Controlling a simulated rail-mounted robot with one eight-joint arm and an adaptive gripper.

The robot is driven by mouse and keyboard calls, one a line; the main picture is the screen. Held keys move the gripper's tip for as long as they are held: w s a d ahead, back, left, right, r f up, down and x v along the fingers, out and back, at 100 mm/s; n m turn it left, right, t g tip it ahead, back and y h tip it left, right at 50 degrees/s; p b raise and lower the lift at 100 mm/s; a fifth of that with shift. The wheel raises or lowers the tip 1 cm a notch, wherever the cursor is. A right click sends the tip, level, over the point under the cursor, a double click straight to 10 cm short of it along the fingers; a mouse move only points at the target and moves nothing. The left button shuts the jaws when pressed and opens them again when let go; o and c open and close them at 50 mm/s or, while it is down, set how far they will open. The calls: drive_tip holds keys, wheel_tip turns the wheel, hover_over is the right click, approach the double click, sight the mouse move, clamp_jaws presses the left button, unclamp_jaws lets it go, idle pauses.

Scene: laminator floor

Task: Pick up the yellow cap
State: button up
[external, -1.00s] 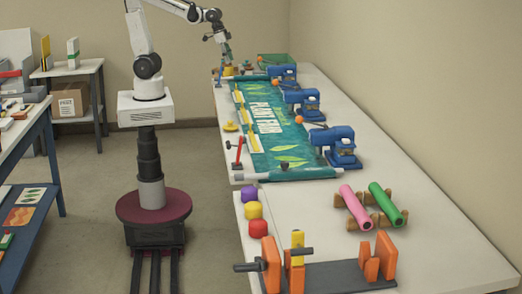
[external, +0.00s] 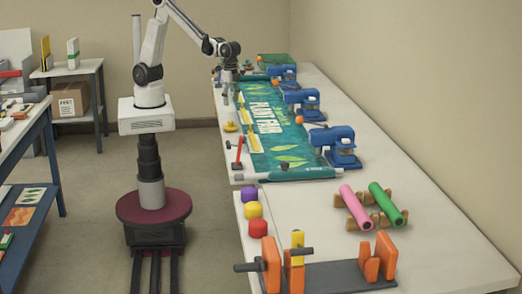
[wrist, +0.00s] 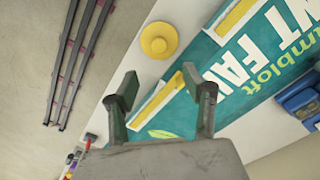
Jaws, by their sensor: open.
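A round yellow cap (external: 230,127) with a flat brim and raised middle lies on the white table, left of the green banner. The wrist view shows it from above (wrist: 158,40), beyond my fingertips. My gripper (external: 228,92) is above the table's left edge, farther along than the cap in the external view.
The banner (external: 285,159) has yellow-and-white strips along its left side. A red-handled lever (external: 238,152) stands near the cap. Blue clamps (external: 335,142) line the banner's right side. Pink (external: 355,208) and green rolls lie in front.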

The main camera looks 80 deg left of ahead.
hover_over(230, 121)
drive_tip(key=f, duration=0.5)
drive_tip(key=shift+w+f, duration=0.25)
drive_tip(key=shift+w, duration=0.15)
drive_tip(key=shift+s+a+f+b, duration=0.15)
drive_tip(key=shift+f, duration=1.3)
drive_tip(key=shift+s+a+f+b, duration=0.1)
drive_tip(key=shift+f+b, duration=0.05)
drive_tip(key=shift+f, duration=1.25)
drive_tip(key=c, duration=1)
